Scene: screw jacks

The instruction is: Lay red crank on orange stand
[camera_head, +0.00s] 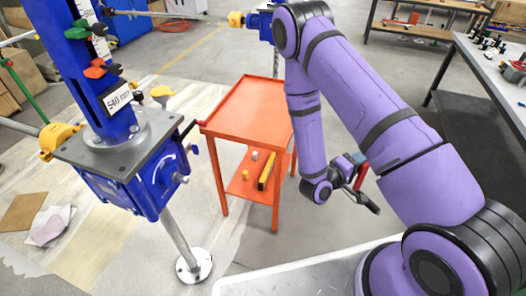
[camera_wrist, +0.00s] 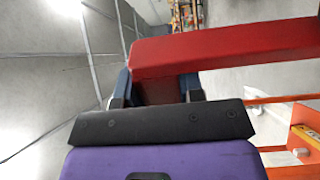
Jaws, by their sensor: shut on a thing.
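The red crank (camera_head: 361,177) is held by my gripper (camera_head: 352,164), to the right of the orange stand and apart from it. A dark grip or arm end shows just below the crank. In the wrist view the red crank (camera_wrist: 240,45) is a long red bar running right from between my two blue fingers (camera_wrist: 157,88), which are shut on it. The orange stand (camera_head: 248,103) is a small table with a bare flat top and a lower shelf. Part of the orange stand also shows at the right edge of the wrist view (camera_wrist: 303,140).
A blue screw jack (camera_head: 130,185) with a grey plate stands left of the stand, its dark crank arm reaching close to the stand's top left corner. The lower shelf holds a yellow bar (camera_head: 266,170) and small pieces. A workbench (camera_head: 490,70) stands far right.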

